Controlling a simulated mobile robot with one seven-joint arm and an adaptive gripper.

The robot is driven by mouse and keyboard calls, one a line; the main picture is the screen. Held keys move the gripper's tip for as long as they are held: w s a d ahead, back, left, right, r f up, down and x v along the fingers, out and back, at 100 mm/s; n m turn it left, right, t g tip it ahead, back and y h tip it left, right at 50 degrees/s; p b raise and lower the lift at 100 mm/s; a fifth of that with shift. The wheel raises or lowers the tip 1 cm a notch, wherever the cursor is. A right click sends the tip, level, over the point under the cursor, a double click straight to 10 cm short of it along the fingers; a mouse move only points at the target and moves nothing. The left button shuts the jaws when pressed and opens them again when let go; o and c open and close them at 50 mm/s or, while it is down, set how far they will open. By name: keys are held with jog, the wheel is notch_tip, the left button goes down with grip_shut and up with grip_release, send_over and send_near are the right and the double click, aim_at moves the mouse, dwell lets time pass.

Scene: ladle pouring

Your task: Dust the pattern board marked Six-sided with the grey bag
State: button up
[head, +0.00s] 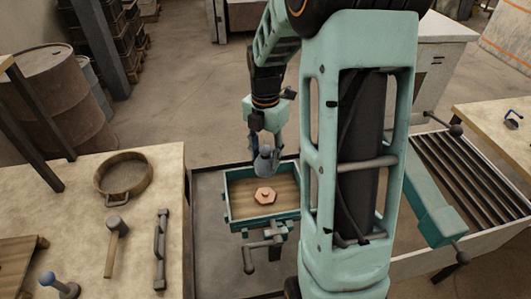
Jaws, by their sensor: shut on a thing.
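My gripper (265,146) points down and is shut on a grey bag (264,161). It holds the bag above the back part of a teal-framed tray. In that tray lies a wooden pattern board (242,207) with a pinkish six-sided piece (265,196) in its middle, which has a small knob on top. The bag appears just behind the six-sided piece in the picture; its height above the board is hard to tell. No written mark can be read on the board.
The teal frame (231,228) sits on a dark stand with a clamp handle (249,262) in front. On the left table (80,200) lie a round sieve (124,177), a mallet (116,240) and a dark bar tool (160,248). A roller conveyor (460,185) stands right, beyond my column.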

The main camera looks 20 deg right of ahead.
notch_tip(320, 180, down, 5)
jog(key=shift+r+b, duration=0.2)
jog(key=shift+b, duration=1.05)
notch_tip(320, 180, up, 5)
jog(key=p, duration=0.4)
jog(key=shift+r, duration=0.2)
notch_tip(320, 180, down, 5)
jog(key=b, duration=0.3)
jog(key=shift+f, duration=0.15)
notch_tip(320, 180, up, 6)
jog(key=p, duration=0.4)
jog(key=shift+f, duration=0.4)
